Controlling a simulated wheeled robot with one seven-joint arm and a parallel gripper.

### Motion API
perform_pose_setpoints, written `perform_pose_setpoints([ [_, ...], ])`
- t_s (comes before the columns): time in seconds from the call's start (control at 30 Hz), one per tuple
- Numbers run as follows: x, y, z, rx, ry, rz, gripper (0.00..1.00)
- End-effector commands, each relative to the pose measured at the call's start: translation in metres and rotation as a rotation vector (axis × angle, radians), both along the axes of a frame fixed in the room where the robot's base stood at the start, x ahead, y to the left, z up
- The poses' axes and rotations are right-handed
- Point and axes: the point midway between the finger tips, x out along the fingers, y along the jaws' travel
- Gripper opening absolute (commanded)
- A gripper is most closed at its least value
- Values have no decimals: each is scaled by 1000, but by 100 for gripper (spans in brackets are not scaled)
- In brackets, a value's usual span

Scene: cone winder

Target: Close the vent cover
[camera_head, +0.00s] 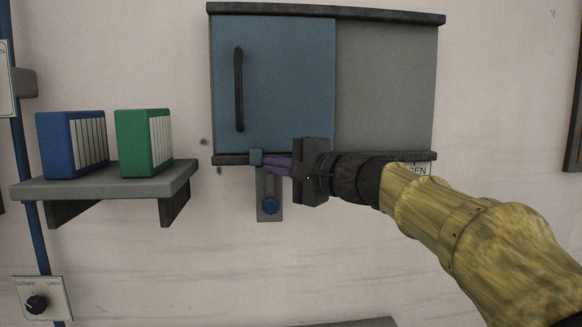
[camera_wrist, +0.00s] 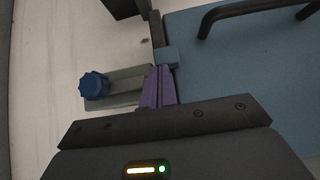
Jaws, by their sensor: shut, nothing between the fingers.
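The vent cover (camera_head: 290,85) is a flat blue panel with a black upright handle (camera_head: 239,90). It sits over the left part of a wall unit between two dark rails; a grey area (camera_head: 385,90) shows on the right. My gripper (camera_head: 268,161) is shut, its purple fingers pointing left at the lower rail. Its tips are at a small blue block (camera_head: 256,157) by the cover's lower edge; I cannot tell whether they touch. In the wrist view the shut fingers (camera_wrist: 161,70) end beside that block (camera_wrist: 166,55), with the cover (camera_wrist: 240,65) at right.
A grey plate with a blue knob (camera_head: 270,205) is mounted just below the fingers. A shelf (camera_head: 105,180) at left bears a blue binder (camera_head: 65,145) and a green binder (camera_head: 140,145). A dial (camera_head: 37,304) is at lower left.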

Motion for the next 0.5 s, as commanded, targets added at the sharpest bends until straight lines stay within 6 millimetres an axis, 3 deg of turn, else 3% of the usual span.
perform_pose_setpoints([
  [0.17, 1, -13, -1, 1, -2, 2, 0],
  [0.33, 4, -40, -2, 2, -3, 3, 0],
  [0.5, -18, -68, -3, -1, -4, 5, 0],
])
